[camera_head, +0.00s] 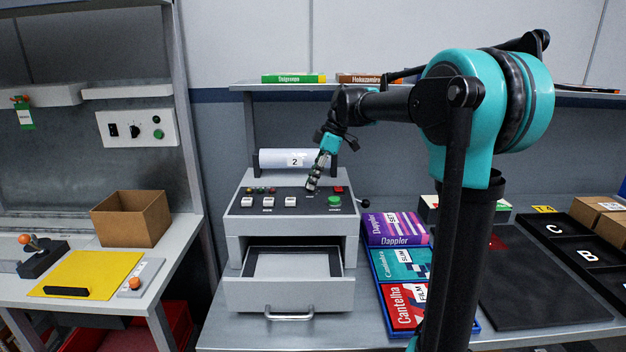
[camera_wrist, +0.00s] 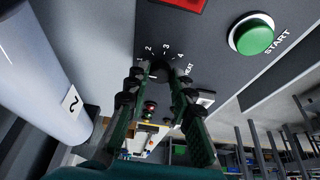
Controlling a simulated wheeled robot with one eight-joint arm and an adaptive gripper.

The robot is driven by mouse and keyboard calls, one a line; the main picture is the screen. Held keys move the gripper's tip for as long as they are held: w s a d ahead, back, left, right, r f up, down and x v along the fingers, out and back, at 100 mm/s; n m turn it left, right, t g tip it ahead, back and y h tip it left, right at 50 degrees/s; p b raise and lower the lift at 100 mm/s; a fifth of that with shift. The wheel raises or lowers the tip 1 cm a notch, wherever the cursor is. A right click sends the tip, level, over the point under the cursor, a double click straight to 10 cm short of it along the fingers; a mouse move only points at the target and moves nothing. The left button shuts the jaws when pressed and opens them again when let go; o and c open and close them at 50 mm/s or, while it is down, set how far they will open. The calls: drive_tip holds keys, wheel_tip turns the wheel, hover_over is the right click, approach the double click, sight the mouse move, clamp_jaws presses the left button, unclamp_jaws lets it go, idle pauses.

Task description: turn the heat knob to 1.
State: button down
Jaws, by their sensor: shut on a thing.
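The heat knob (camera_wrist: 161,72) is a small dark knob on the machine's dark panel, with the printed numbers 1 to 4 around it and the word HEAT beside it. My gripper (camera_wrist: 160,82) reaches down to the panel, with its two fingers on either side of the knob, shut on it. The fingertips cover part of the knob, and I cannot tell which number it points to. In the head view my gripper (camera_head: 312,187) stands on the top panel of the grey machine (camera_head: 240,226), left of the green START button (camera_head: 335,201), and hides the knob.
A white roll labelled 2 (camera_head: 277,158) lies behind the panel. A red button (camera_head: 339,189) and several white switches are near my gripper. The machine's drawer (camera_head: 290,293) is open in front. Coloured boxes (camera_head: 398,228) stand to the right, close to my arm.

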idle(0.4)
drive_tip(key=c, duration=1.3)
unclamp_jaws()
drive_tip(key=v, duration=1.2)
